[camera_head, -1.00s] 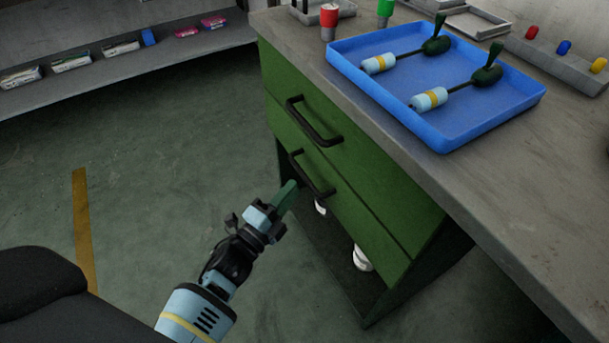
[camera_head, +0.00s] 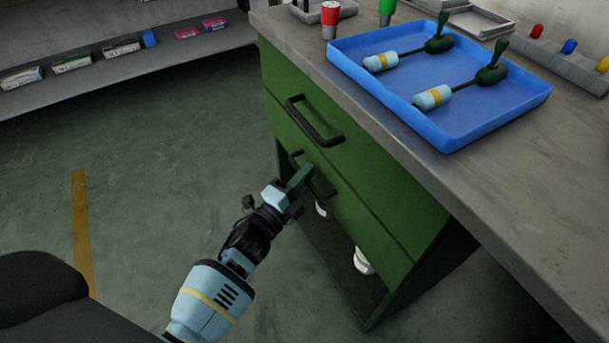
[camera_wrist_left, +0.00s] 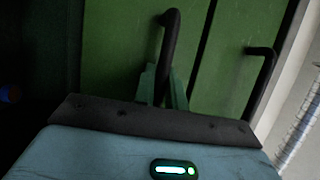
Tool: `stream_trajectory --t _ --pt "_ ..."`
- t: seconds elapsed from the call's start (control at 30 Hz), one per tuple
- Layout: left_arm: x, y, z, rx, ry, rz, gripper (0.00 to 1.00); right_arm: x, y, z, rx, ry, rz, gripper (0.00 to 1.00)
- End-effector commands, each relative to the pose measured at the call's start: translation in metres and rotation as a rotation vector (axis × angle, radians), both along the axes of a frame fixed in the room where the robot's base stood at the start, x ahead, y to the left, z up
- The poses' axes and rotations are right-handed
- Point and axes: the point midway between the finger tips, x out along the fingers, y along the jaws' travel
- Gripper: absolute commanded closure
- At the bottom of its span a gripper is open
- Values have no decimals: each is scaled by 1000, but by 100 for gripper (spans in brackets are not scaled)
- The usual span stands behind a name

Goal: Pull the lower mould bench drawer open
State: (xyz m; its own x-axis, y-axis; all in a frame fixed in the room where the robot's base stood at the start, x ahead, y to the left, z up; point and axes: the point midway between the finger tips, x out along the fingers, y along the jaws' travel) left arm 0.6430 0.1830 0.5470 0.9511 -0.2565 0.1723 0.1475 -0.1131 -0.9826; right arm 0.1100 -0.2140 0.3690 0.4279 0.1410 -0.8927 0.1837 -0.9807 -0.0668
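The green bench (camera_head: 271,75) has two drawers, both with fronts flush. The lower drawer (camera_head: 375,220) carries a black bar handle (camera_head: 325,195), partly hidden by my gripper in the head view. My left gripper (camera_head: 304,178) is at that handle, its green fingers pointing at the drawer front. In the left wrist view the black handle (camera_wrist_left: 170,45) runs down between the two green fingers (camera_wrist_left: 163,88). The fingers stand apart, one on each side of the bar, with no clear grip on it. My right gripper is not in view.
The upper drawer handle (camera_head: 312,125) is just above my gripper. A blue tray (camera_head: 440,138) with two tools lies on the grey worktop (camera_head: 480,185). White objects (camera_head: 362,262) show in the open space under the drawers. The floor (camera_head: 170,180) to the left is clear.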

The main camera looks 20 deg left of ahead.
Motion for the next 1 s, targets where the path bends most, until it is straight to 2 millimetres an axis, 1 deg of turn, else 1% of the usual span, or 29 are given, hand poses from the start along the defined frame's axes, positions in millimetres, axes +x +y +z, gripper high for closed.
stream_trajectory --t 0.27,0.37,0.47,0.57,0.67,1.0 --pt "-1 1 0 0 0 0 100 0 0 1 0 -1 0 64" --pt "-5 4 0 1 0 0 100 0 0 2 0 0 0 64" --pt "-13 10 0 1 2 0 100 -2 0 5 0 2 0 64" --pt "-25 20 1 2 2 1 100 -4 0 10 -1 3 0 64" --pt "-43 33 1 3 2 1 100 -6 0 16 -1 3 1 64" --pt "-116 90 1 4 3 1 100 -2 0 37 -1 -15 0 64"
